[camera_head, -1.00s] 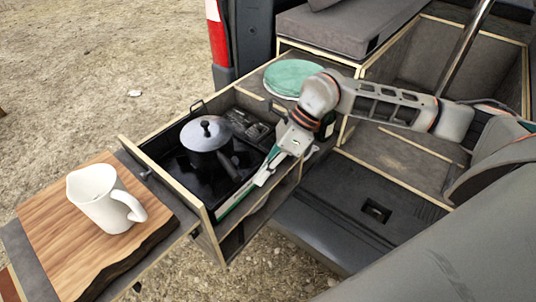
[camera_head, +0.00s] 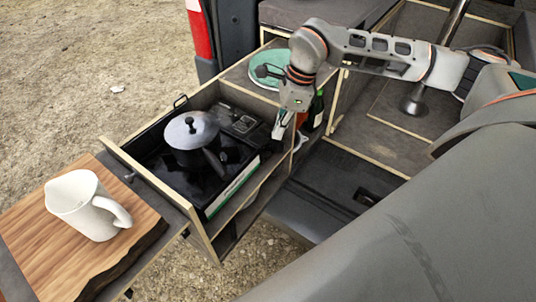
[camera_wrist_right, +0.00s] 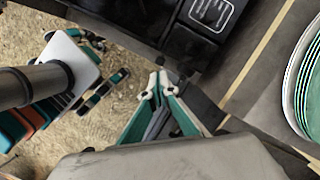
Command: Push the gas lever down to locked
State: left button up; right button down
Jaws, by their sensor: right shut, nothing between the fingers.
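The gas stove (camera_head: 215,165) sits in the pulled-out drawer, black with a green and white strip along its near side. Its dark control panel (camera_head: 240,120) is at the far end; in the right wrist view, a labelled black part (camera_wrist_right: 208,14) shows at the top. I cannot make out the gas lever clearly in either view. My right gripper (camera_head: 279,130) points down by the drawer's right wall, beside the panel. In the right wrist view its fingertips (camera_wrist_right: 160,82) are together and empty, just below the black part's edge. My left gripper is not in view.
A white jug (camera_head: 80,203) is on the wooden board (camera_head: 30,235) at left. A dark bottle (camera_head: 316,110) is close behind my right gripper. A green plate (camera_head: 270,70) lies on the far counter.

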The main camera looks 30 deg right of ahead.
aim_at(270, 153)
jog(key=b+x, duration=0.4)
jog(key=x, duration=0.2)
jog(key=shift+f+b, duration=0.2)
jog(key=shift+b, duration=0.1)
jog(key=shift+a+f, duration=0.15)
jog(key=shift+f, duration=0.15)
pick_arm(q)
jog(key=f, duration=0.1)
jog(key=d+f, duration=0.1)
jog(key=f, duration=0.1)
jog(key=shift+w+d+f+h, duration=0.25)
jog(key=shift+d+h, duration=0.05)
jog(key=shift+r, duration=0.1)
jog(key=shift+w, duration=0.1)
pick_arm(e)
jog(key=shift+f, duration=0.1)
